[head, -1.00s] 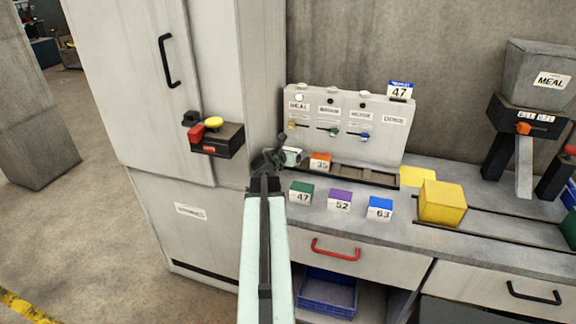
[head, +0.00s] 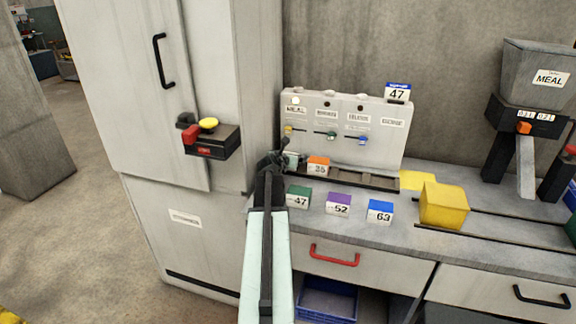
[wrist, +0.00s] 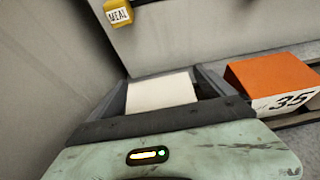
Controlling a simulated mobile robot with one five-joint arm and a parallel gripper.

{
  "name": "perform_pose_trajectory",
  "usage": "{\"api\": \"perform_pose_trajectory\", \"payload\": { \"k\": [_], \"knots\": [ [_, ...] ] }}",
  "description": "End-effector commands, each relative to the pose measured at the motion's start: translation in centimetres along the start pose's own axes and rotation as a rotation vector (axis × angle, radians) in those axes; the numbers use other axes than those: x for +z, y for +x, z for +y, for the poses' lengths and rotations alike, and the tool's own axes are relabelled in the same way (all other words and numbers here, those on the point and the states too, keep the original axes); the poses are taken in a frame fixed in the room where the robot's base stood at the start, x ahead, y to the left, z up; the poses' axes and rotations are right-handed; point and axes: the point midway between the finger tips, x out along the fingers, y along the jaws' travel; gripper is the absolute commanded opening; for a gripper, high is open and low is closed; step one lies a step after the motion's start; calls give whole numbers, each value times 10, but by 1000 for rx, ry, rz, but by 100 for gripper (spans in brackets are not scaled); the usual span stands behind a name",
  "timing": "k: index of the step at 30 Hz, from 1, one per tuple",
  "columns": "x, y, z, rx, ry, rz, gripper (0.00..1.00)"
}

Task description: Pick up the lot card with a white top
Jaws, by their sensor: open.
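The lot card with a white top (wrist: 160,92) lies between the two fingers of my gripper (wrist: 162,84) in the wrist view. A dark finger shows on each side of it, and its near part is hidden by the gripper body. I cannot tell whether the fingers touch it. In the head view, my gripper (head: 276,157) is at the left end of the counter, and only a small part of the white-topped card (head: 292,158) shows just right of it. The jaws are open.
An orange-topped card marked 35 (head: 318,166) stands close on the right. Green (head: 299,196), purple (head: 339,204) and blue (head: 380,210) cards stand in front. A labelled panel (head: 345,128) rises behind, and a tall cabinet (head: 130,90) is at left.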

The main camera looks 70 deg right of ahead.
Motion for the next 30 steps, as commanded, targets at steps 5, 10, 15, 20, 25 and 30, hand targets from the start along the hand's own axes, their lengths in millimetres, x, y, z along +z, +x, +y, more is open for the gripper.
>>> {"api": "perform_pose_trajectory", "payload": {
  "k": [5,10,15,20,25,30],
  "knots": [
    [0,-1,0,0,0,0,93],
    [0,-1,0,1,0,0,45],
    [0,-1,0,1,0,-1,23],
    [1,-1,0,1,0,-1,23],
    [7,-4,1,1,0,-1,23],
    [24,-11,1,1,-1,-1,23]
  ]
}}
